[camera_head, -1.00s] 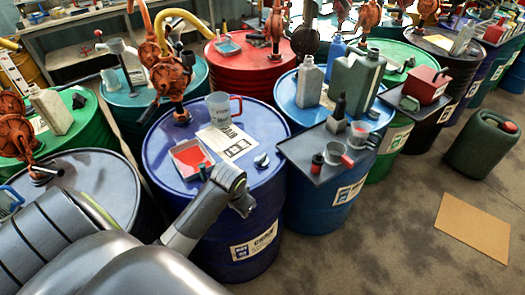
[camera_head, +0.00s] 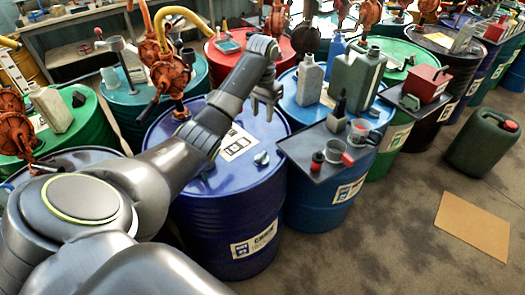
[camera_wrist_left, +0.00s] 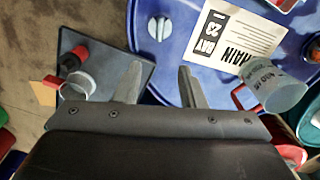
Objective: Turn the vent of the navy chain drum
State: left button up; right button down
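The navy chain drum (camera_head: 235,215) stands upright in the middle of the head view. Its blue top, with a printed sheet reading CHAIN, fills much of the left wrist view (camera_wrist_left: 190,80). The vent is a small pale grey knob (camera_head: 261,158) on the drum top near its right edge; it also shows in the left wrist view (camera_wrist_left: 159,28), beyond the fingertips. My left gripper (camera_head: 264,110) is open and empty above the drum, apart from the vent. Its two fingers are spread in the left wrist view (camera_wrist_left: 158,72). My right gripper is out of view.
A dark tray (camera_head: 300,151) with small bottles and cups sits right of the drum top. A clear jug with a red handle (camera_wrist_left: 275,88) stands on the drum. A rusty hand pump (camera_head: 170,78) rises behind.

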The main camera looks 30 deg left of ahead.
pick_arm(q)
jog(key=b, duration=0.6)
send_over(262, 153)
notch_tip(262, 153, down, 7)
notch_tip(262, 153, down, 10)
jog(key=shift+d+f+p, duration=0.15)
jog(key=shift+f+p, duration=0.05)
jog(key=shift+p, duration=0.2)
grip_shut()
